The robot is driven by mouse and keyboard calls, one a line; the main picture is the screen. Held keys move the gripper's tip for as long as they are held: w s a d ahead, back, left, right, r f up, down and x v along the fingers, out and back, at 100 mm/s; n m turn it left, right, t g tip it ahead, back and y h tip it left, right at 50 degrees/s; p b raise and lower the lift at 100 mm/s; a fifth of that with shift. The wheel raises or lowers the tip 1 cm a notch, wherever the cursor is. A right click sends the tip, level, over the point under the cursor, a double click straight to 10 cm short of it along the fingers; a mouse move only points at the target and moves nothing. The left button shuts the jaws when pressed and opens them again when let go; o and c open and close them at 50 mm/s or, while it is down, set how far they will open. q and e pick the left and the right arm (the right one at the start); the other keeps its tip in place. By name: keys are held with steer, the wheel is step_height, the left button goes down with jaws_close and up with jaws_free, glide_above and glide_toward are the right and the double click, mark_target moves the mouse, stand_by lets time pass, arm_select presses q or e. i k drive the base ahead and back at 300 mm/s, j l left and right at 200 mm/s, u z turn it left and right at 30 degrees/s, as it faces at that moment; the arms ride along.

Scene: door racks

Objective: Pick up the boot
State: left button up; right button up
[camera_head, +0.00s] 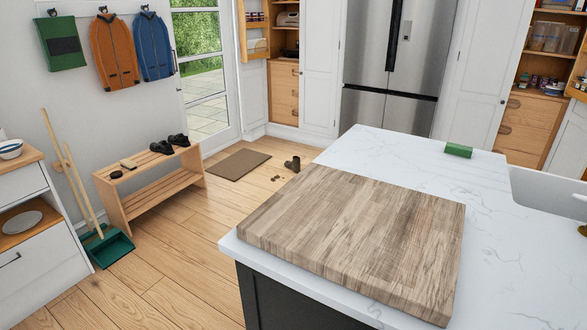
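A dark brown boot (293,163) stands on the wooden floor, just right of the brown doormat and beyond the far left corner of the island. A few small dark bits (277,178) lie on the floor beside it. A pair of dark shoes (170,144) sits on top of the wooden bench by the left wall. Neither of my grippers shows in the head view.
The island (400,152) with a large wooden board (360,230) and a green block (458,150) fills the right foreground. The bench (150,178), doormat (238,164), broom and green dustpan (108,246) stand left. Floor between bench and island is clear.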

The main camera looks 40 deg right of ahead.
mark_target(295, 165)
steer(key=i+j+u, duration=0.4)
steer(key=i, duration=0.25)
steer(key=i+j, duration=0.1)
steer(key=i, duration=0.4)
steer(key=i+j, duration=0.1)
steer(key=i, duration=0.35)
steer(key=i+j, duration=0.1)
steer(key=i, duration=0.4)
steer(key=i+l+z, duration=0.25)
steer(key=z, duration=0.2)
steer(key=i+z, duration=0.85)
steer(key=i+j+z, duration=0.15)
steer(key=i+z, duration=0.3)
steer(key=i+l, duration=0.1)
steer(key=i, duration=1.7)
